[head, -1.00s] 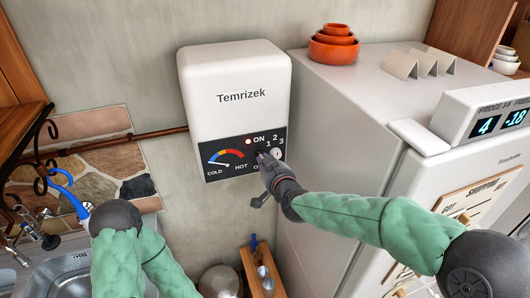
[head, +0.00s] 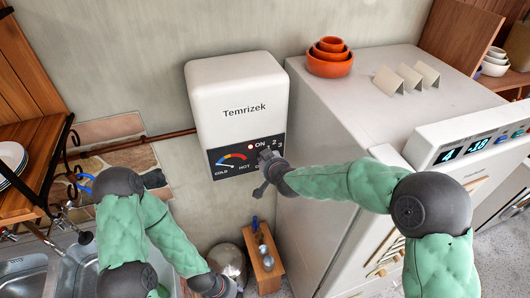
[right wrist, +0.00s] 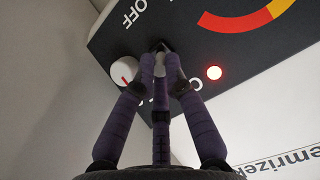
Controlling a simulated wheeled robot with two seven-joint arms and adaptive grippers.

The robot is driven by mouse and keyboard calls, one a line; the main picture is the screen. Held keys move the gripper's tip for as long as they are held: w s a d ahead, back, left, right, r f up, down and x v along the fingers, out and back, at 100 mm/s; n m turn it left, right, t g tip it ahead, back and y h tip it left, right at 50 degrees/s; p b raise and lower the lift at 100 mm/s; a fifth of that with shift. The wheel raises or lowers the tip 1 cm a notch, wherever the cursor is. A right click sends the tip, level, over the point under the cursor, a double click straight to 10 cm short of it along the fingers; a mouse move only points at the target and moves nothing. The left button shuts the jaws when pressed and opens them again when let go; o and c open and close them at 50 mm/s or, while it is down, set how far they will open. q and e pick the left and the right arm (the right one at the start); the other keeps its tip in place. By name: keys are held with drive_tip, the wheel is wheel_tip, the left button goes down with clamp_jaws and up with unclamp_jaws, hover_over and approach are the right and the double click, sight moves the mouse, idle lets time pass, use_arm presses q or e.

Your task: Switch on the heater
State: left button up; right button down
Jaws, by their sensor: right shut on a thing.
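The heater (head: 240,82) is a white box marked Temrizek on the wall, with a black control panel (head: 219,169) along its lower part. The panel bears a red-to-blue gauge, an indicator lamp (right wrist: 214,73) glowing red, and a white knob (right wrist: 124,71) with a red mark. My right gripper (head: 266,157) is at the panel's right side. The fingers mostly hide the switch and the ON lettering. My left gripper (head: 214,287) is low at the bottom edge, its fingers unclear.
A white fridge (head: 350,110) stands close right of the heater, with orange bowls (head: 331,62) and folded cards on top. A sink (head: 25,272) is at lower left. A small wooden rack (head: 264,266) and a round metal vessel (head: 228,262) are below the heater.

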drive_tip(key=shift+g+p, duration=0.4)
drive_tip(key=shift+p, duration=1.1)
drive_tip(key=shift+a, duration=0.1)
drive_tip(key=c, duration=1.3)
unclamp_jaws()
drive_tip(key=shift+r, duration=0.1)
drive_tip(key=v, duration=1.1)
drive_tip(key=shift+s+r, duration=0.2)
drive_tip(key=shift+s, duration=0.15)
